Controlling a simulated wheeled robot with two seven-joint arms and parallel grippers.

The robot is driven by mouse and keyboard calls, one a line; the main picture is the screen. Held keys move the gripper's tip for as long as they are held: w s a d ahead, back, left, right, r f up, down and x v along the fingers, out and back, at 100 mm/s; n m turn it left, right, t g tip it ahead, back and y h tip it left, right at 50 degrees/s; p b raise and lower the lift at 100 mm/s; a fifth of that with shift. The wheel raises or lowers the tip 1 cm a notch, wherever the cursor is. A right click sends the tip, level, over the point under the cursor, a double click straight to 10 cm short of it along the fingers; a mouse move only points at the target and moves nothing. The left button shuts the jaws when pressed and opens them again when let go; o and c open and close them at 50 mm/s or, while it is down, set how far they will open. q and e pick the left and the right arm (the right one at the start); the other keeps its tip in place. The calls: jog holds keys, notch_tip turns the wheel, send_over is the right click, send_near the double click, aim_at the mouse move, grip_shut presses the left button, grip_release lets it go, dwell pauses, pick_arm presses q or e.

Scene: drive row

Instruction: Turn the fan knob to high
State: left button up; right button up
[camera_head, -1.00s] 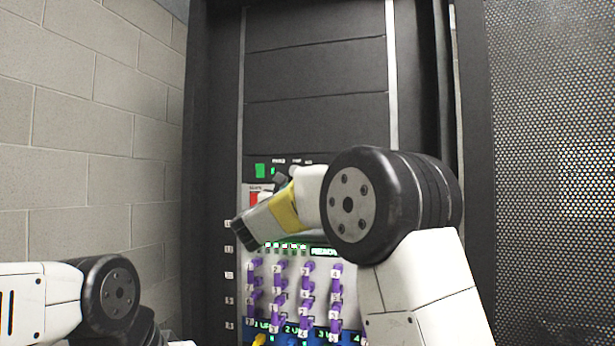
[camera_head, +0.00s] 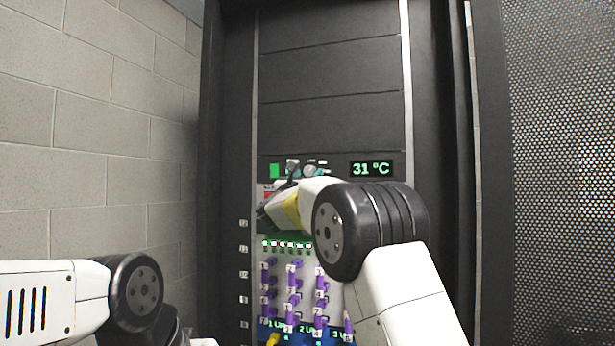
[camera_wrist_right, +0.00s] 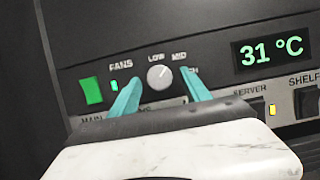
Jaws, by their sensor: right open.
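The fan knob (camera_wrist_right: 158,78) is a small round grey dial on the dark panel, under the labels LOW and MID. A third label at the right is partly hidden by a finger. The knob's pointer is too small to read surely. My right gripper (camera_wrist_right: 160,76) is open, with one teal finger on each side of the knob; contact cannot be told. In the head view the knob (camera_head: 309,170) shows small above my right gripper's wrist. Of my left arm, only links show at the lower left; its gripper jaws are not visible.
A green switch (camera_wrist_right: 91,90) sits left of the knob. A display (camera_wrist_right: 271,52) at the right reads 31 °C. Below are rows of purple plugs (camera_head: 293,285) and cables. A block wall (camera_head: 100,130) stands left, a perforated panel (camera_head: 560,150) right.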

jog(key=shift+c, duration=0.5)
grip_shut()
jog(key=shift+m, duration=0.3)
jog(key=m+h, duration=0.1)
jog(key=m, duration=0.1)
jog(key=m+g+h, duration=0.1)
jog(key=m, duration=0.1)
jog(key=m+h, duration=0.1)
jog(key=m, duration=0.1)
jog(key=shift+w+a+g, duration=0.1)
jog(key=shift+a+g, duration=0.15)
jog(key=shift+g, duration=0.05)
jog(key=shift+a+r+m+g+h, duration=0.1)
jog(key=shift+m+g+h, duration=0.4)
jog(key=shift+m, duration=1)
jog(key=shift+r+m+g+h, duration=0.1)
jog(key=shift+m+g+h, duration=0.4)
jog(key=shift+m, duration=1)
jog(key=shift+g, duration=0.3)
jog(key=shift+o, duration=0.5)
grip_release()
